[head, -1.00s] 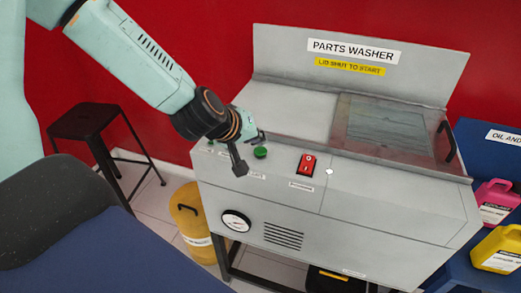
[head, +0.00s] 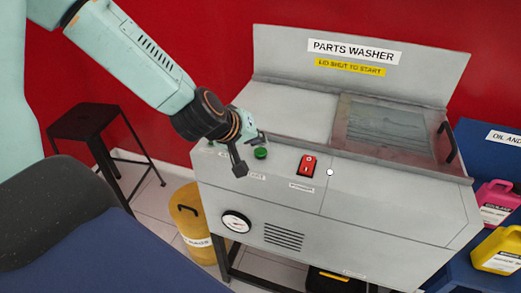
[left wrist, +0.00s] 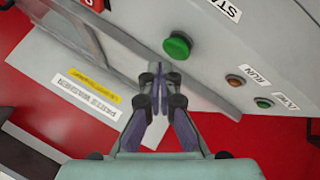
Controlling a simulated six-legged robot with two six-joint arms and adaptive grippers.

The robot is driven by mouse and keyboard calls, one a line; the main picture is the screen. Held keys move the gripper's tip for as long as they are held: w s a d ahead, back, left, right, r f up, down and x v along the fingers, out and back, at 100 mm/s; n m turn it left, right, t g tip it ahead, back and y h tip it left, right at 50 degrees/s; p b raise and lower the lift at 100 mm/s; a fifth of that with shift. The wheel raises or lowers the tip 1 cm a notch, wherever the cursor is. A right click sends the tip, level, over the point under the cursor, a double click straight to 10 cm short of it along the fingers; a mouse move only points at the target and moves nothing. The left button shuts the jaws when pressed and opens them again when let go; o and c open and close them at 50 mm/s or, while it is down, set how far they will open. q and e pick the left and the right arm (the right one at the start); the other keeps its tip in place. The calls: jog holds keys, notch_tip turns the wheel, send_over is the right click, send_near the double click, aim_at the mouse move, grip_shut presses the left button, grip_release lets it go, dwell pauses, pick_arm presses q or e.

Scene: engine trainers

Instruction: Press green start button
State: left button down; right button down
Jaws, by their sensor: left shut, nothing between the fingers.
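The green start button (head: 261,153) is a round knob on the front panel of the grey parts washer (head: 390,200). In the left wrist view the green button (left wrist: 177,46) stands beyond the fingertips, beside a START label (left wrist: 225,8). My left gripper (head: 240,170) is close to the button, on its left in the head view. Its fingers (left wrist: 159,72) are together with nothing between them, and a gap seems to show between them and the button. The washer's windowed lid (head: 388,127) looks shut. My right gripper is not in view.
A red power switch (head: 307,166) sits right of the button. An amber lamp (left wrist: 235,81) and a small green lamp (left wrist: 263,103) are also on the panel. A black stool (head: 84,122) and yellow can (head: 189,215) stand left; a blue bench (head: 480,145) stands right.

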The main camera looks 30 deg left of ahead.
aim_at(258, 152)
pick_arm(q)
jog(key=shift+f, duration=0.1)
jog(key=shift+f, duration=0.3)
jog(key=shift+f+b, duration=0.5)
jog(key=shift+b, duration=0.15)
dwell(0.6)
jog(key=shift+r, duration=0.1)
jog(key=shift+r+p, duration=0.85)
jog(key=shift+p, duration=0.15)
notch_tip(258, 152, up, 5)
jog(key=p, duration=0.5)
dwell(0.4)
